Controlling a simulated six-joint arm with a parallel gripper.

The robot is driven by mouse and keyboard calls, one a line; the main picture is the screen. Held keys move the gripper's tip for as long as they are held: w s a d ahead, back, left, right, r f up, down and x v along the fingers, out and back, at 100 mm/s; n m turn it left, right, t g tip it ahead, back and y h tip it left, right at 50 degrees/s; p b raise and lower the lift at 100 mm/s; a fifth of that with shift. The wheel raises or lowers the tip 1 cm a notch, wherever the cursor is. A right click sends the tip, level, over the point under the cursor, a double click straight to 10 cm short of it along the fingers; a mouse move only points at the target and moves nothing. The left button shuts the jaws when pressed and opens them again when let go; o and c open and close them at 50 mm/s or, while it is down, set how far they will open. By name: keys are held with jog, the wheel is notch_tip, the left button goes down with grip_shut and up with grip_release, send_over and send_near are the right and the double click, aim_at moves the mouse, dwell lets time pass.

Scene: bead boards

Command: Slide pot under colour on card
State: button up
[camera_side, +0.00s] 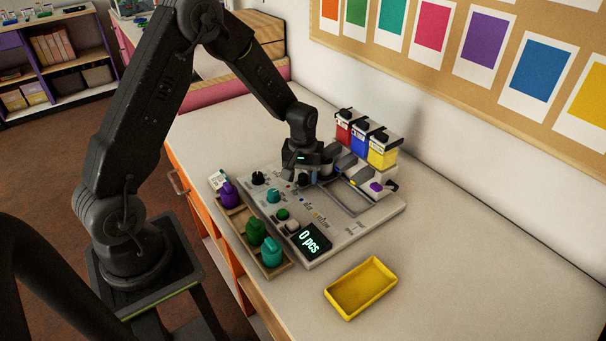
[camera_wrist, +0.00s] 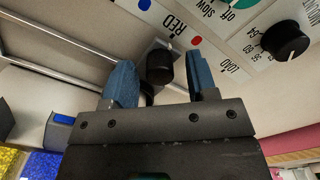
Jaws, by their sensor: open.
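My gripper (camera_side: 302,172) is low over the back left of the grey control panel (camera_side: 340,235). In the wrist view its two blue fingers (camera_wrist: 162,82) are apart, with a black knob (camera_wrist: 160,65) beside the label RED between them; I cannot tell whether they touch it. A purple pot (camera_side: 229,194), a dark green pot (camera_side: 256,231) and a teal pot (camera_side: 271,252) stand in a wooden rack along the panel's left edge. A small white card (camera_side: 217,180) stands at the rack's back end; its marks are too small to read.
Red (camera_side: 344,128), blue (camera_side: 360,140) and yellow (camera_side: 383,151) hoppers stand behind the panel. A purple patch (camera_side: 377,187) shows near a black spout. The display (camera_side: 309,240) reads 0 pcs. A yellow tray (camera_side: 361,288) lies in front; the table to its right is clear.

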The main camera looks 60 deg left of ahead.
notch_tip(320, 180, up, 14)
dwell(0.6)
jog(key=s+d+r+m+t, duration=0.2)
jog(key=s+d+r+m, duration=0.2)
jog(key=s+d+r, duration=0.35)
jog(key=s+d+r+m+t, duration=0.1)
jog(key=s+d+r+m, duration=0.1)
jog(key=s, duration=0.5)
jog(key=s+d+r+m+t, duration=0.1)
jog(key=s+r+m+t, duration=0.1)
jog(key=s, duration=0.5)
jog(key=shift+d+m+t, duration=0.3)
jog(key=shift+d+m, duration=0.05)
jog(key=shift+m, duration=0.15)
